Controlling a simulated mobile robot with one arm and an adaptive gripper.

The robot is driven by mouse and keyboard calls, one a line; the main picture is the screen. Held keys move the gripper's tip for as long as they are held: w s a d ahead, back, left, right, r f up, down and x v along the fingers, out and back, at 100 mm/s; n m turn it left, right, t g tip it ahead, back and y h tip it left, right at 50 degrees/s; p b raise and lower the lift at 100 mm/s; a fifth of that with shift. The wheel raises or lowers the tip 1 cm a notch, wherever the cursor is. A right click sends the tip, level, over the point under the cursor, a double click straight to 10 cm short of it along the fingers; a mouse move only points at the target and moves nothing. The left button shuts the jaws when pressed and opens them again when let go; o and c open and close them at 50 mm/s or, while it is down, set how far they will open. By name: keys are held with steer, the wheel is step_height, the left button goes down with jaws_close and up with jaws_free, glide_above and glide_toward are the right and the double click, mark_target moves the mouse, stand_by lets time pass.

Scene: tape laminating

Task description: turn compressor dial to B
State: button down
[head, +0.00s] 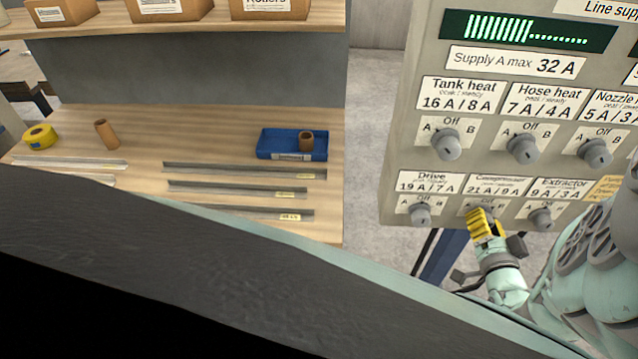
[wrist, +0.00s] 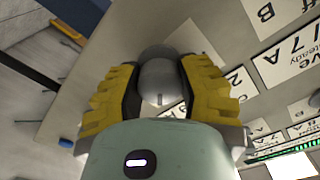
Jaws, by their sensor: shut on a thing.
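The grey control panel (head: 398,160) stands at the right in the head view. The compressor label (head: 489,186), reading 21 A / 9 A, is in its lower row, middle place. My gripper (head: 480,218) covers the compressor dial there. In the wrist view my gripper (wrist: 160,88) has its yellow ribbed fingers shut on the grey compressor dial (wrist: 160,72), one on each side. A short mark shows on the dial's near face. The dial's A and B plate is mostly hidden, so I cannot tell its setting.
The drive dial (head: 420,214) and extractor dial (head: 541,217) flank my gripper closely. A row of dials, including tank heat (head: 446,145), is above. A wooden bench (head: 240,235) with metal strips and a blue tray (head: 263,148) is at left.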

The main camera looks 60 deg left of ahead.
steer(key=shift+d+f, duration=0.1)
steer(key=shift+f, duration=0.05)
steer(key=c, duration=0.5)
jaws_free()
steer(key=shift+s, duration=0.1)
steer(key=v, duration=1.1)
steer(key=shift+s+d, duration=0.25)
steer(key=shift+d, duration=0.05)
